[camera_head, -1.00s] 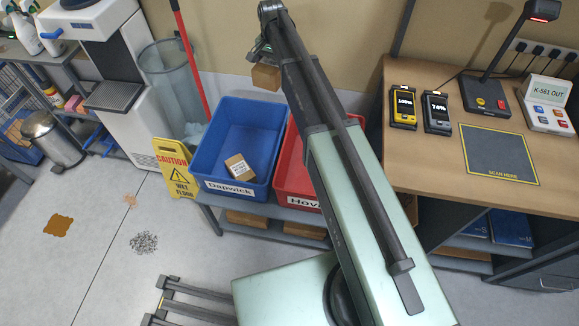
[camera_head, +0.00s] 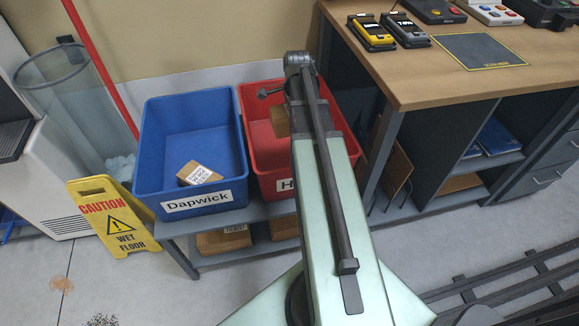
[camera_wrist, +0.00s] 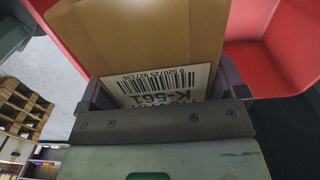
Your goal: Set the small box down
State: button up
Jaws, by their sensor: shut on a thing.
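The small box (camera_wrist: 145,40) is brown cardboard with a white barcode label reading K-561. In the wrist view my gripper (camera_wrist: 163,98) is shut on it, with a finger at each side of the label. My arm hides most of the box and the gripper there. In the wrist view the red bin's wall (camera_wrist: 275,50) shows around the box. I cannot tell whether the box touches the bin's floor.
A blue bin (camera_head: 205,125) labelled Dapwick stands left of the red one, with another box (camera_head: 198,174) inside. A yellow wet-floor sign (camera_head: 112,217) stands at the shelf's left. A wooden desk (camera_head: 420,75) with devices stands close on the right.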

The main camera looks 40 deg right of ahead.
jog(key=shift+s+d+f+m, duration=0.3)
jog(key=shift+s+f+m, duration=0.2)
jog(key=shift+s+f, duration=0.2)
notch_tip(320, 180, down, 20)
jog(key=b, duration=2)
jog(key=shift+f, duration=0.1)
jog(key=shift+r, duration=0.25)
jog(key=shift+f, duration=0.15)
jog(key=o, duration=0.7)
jog(key=shift+f, duration=0.1)
jog(key=shift+o, duration=0.7)
notch_tip(320, 180, up, 12)
jog(key=p, duration=1.2)
jog(key=shift+r, duration=0.25)
